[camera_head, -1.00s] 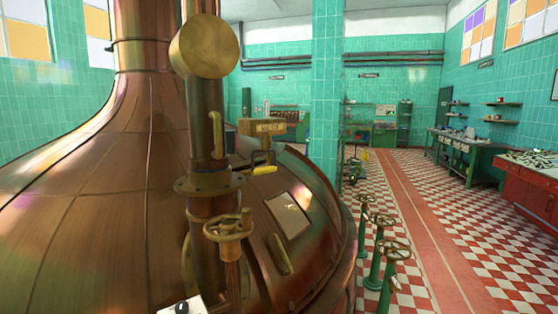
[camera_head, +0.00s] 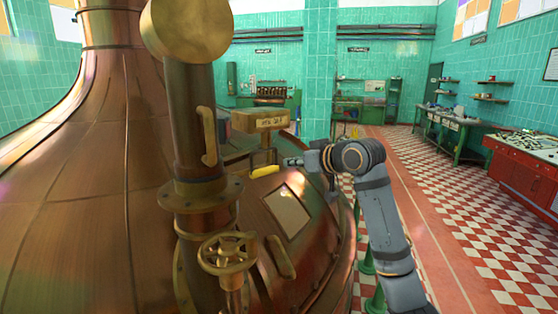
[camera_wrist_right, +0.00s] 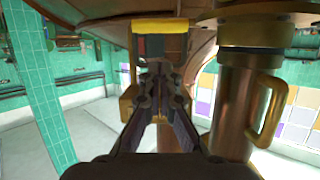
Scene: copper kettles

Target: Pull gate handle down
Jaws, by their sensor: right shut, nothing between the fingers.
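The gate handle appears to be the yellow grip (camera_head: 265,171) on a dark bracket below a brass box with a lettered plate (camera_head: 260,121), beside the copper kettle's pipe. In the right wrist view the yellow grip (camera_wrist_right: 160,26) spans the top middle, beyond my fingertips. My right gripper (camera_head: 290,162) comes in from the right, its tips just right of the grip in the head view. Its fingers (camera_wrist_right: 161,75) are shut and empty, and I see no contact with the grip. My left gripper is not in view.
The copper kettle (camera_head: 80,220) fills the left. A brass pipe (camera_head: 197,130) with a side handle and a handwheel (camera_head: 227,254) stands left of the yellow grip. A hatch (camera_head: 287,210) lies below. A tiled pillar (camera_head: 319,70) stands behind; checkered floor is open at right.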

